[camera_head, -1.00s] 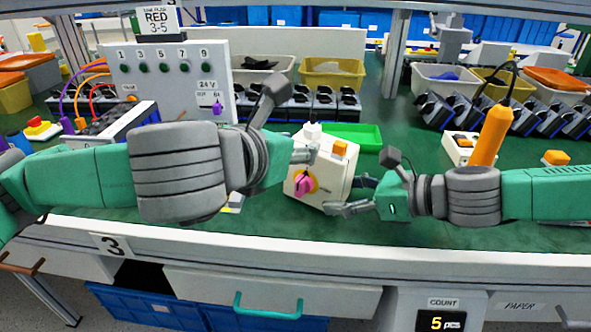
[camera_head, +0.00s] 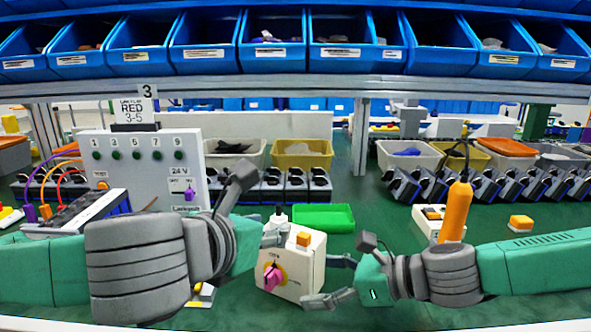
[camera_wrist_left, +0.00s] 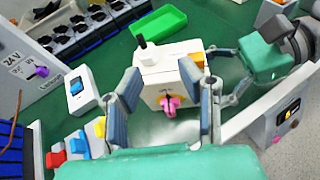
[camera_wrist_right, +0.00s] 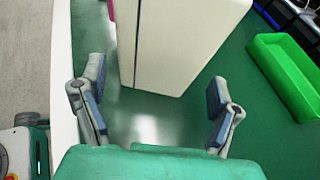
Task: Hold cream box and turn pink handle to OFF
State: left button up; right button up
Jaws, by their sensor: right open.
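The cream box (camera_head: 302,262) stands on the green bench, with an orange block (camera_head: 304,239) and a black-tipped post on top. Its front has a yellow dial with a pink handle (camera_head: 272,277); the dial lettering is too small to read. My left gripper (camera_wrist_left: 165,98) is open at the box's left front, and its spread fingers frame the box and pink handle in the left wrist view. My right gripper (camera_wrist_right: 157,87) is open at the box's right side. In the right wrist view the cream box (camera_wrist_right: 185,40) lies at the opening between its fingertips; contact cannot be told.
A green tray (camera_head: 324,218) lies behind the box. A panel (camera_head: 145,165) with another purple knob stands at the left. Blue bins (camera_head: 270,40) hang above. The bench's front edge is near.

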jog(key=v, duration=1)
jog(key=shift+f, duration=0.1)
jog(key=shift+s+d+r, duration=0.25)
jog(key=shift+s+d, duration=0.05)
jog(key=shift+d, duration=0.3)
